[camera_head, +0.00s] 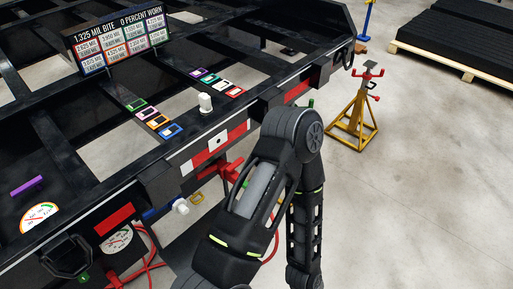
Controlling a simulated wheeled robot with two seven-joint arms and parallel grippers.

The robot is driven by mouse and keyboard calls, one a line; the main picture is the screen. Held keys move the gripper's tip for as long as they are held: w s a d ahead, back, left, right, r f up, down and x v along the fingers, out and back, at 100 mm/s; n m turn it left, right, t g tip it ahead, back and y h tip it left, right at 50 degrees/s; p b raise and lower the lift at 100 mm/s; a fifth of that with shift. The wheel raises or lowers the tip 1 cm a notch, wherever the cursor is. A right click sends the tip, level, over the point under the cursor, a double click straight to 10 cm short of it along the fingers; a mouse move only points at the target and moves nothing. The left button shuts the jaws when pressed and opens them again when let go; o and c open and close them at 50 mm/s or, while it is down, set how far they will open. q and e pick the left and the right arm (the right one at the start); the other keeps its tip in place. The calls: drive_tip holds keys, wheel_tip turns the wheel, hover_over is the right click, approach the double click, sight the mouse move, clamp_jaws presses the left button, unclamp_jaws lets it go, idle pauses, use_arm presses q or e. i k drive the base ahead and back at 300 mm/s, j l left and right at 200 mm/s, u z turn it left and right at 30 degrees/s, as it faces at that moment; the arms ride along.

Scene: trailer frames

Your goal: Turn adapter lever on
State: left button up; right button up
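Below the trailer's red-and-white striped rear rail hangs a red fitting (230,169) with a small green part beside it. To its left are a white round knob (181,206) and a blue bar (156,213). I cannot tell which of these is the adapter lever, or its position. One of my arms stands in front, bent at a high joint, and hides part of this area. Its lower end runs out of the bottom of the picture. Neither gripper can be made out.
The black trailer frame (60,120) fills the left, carrying a sign (118,38), colored tags and a white cylinder (205,102). Red hoses (150,262) hang below. A yellow jack stand (357,112) stands right. Dark stacked material (465,35) lies behind. The right floor is clear.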

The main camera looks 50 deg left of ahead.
sight(231, 168)
drive_tip(key=i+l+u, duration=0.1)
drive_tip(key=i+u, duration=0.3)
drive_tip(key=i+l+u, duration=0.2)
drive_tip(key=i+u, duration=0.2)
drive_tip(key=i+l+u, duration=0.85)
drive_tip(key=l+u, duration=0.3)
drive_tip(key=i+l+u, duration=0.2)
drive_tip(key=l+u, duration=0.2)
drive_tip(key=l, duration=0.15)
drive_tip(key=l+u, duration=0.35)
drive_tip(key=l, duration=0.2)
drive_tip(key=l+u, duration=0.4)
drive_tip(key=l, duration=0.2)
